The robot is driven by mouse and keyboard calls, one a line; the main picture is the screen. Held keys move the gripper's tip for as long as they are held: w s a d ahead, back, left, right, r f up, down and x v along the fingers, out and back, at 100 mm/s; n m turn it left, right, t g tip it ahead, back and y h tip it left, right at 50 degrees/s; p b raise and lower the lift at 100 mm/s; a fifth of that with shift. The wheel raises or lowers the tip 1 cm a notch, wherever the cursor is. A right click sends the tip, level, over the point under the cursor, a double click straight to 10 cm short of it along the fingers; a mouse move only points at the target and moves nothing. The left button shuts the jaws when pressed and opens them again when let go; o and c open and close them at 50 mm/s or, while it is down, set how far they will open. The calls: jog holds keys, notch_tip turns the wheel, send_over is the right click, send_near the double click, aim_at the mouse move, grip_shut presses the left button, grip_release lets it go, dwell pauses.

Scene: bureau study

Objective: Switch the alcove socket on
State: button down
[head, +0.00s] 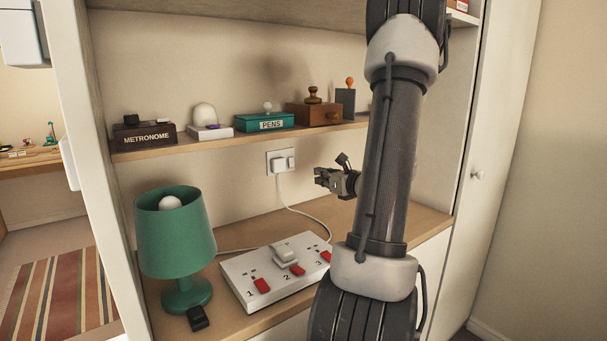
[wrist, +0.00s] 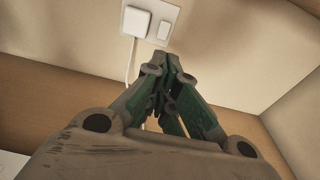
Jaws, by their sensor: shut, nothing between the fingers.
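The alcove socket (head: 269,160) is a white plate on the back wall of the alcove, below the shelf. A white plug (head: 278,165) sits in its left part, with a cable hanging down. A small white rocker switch (head: 291,162) is to the right of the plug. In the wrist view the socket plate (wrist: 173,11) is at the top, with the plug (wrist: 136,20) and the rocker switch (wrist: 164,30). I cannot tell which way the rocker is tilted. My gripper (head: 319,176) is shut and empty, right of and slightly below the socket, apparently apart from it. Its fingertips also show below the switch in the wrist view (wrist: 167,62).
A white extension block (head: 265,297) with red switches stands on the desk, with a plug in its middle. A green lamp (head: 175,235) and a small black object (head: 198,318) are left of it. The shelf (head: 190,144) above holds a metronome box, a pens box and other objects.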

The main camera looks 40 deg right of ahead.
aim_at(290, 170)
jog(key=w, duration=0.4)
jog(key=w+f, duration=0.1)
jog(key=w, duration=0.4)
jog(key=w+f, duration=0.1)
jog(key=w, duration=0.3)
jog(key=shift+w+d, duration=0.25)
jog(key=shift+d, duration=0.15)
jog(key=shift+w+f, duration=0.1)
jog(key=shift+w, duration=0.15)
